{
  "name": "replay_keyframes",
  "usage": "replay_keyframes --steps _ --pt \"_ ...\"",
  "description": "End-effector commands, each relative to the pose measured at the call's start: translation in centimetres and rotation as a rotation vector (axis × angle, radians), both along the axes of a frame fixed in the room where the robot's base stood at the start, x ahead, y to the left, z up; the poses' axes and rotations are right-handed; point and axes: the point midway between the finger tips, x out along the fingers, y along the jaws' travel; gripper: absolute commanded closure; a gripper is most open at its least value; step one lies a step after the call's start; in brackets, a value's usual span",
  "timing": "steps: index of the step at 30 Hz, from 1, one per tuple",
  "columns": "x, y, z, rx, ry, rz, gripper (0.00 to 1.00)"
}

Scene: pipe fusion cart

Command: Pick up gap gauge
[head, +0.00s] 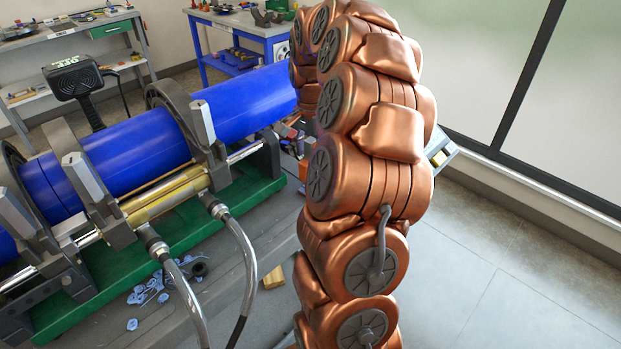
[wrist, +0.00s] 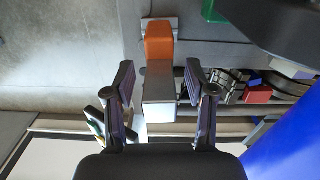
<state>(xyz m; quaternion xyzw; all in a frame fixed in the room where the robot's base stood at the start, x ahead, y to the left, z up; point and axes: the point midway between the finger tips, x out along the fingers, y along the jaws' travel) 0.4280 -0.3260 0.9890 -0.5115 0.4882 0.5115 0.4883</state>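In the wrist view, a piece with an orange block (wrist: 158,40) at one end and a grey-silver block (wrist: 158,90) at the other lies between my fingers. It looks like the gap gauge, but I cannot be sure. My gripper (wrist: 159,74) is open, with one finger on each side of the silver part and visible gaps on both sides. In the head view my copper-coloured arm hides the gripper. A small orange patch (head: 303,169) shows at the arm's left edge, possibly the same piece.
A blue pipe (head: 130,150) lies clamped in the fusion machine on a green frame (head: 185,225), left of my arm. Hoses (head: 240,260) curve down in front. Blue scraps (head: 150,290) and a yellow block (head: 273,277) lie on the cart top. The floor at right is clear.

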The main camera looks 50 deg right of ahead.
Motion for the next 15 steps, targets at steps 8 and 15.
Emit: replay_keyframes --steps 8,15 --pt "0.00 0.01 0.00 0.000 0.000 0.000 0.77" --pt "0.00 0.01 0.01 0.000 0.000 0.000 1.00"
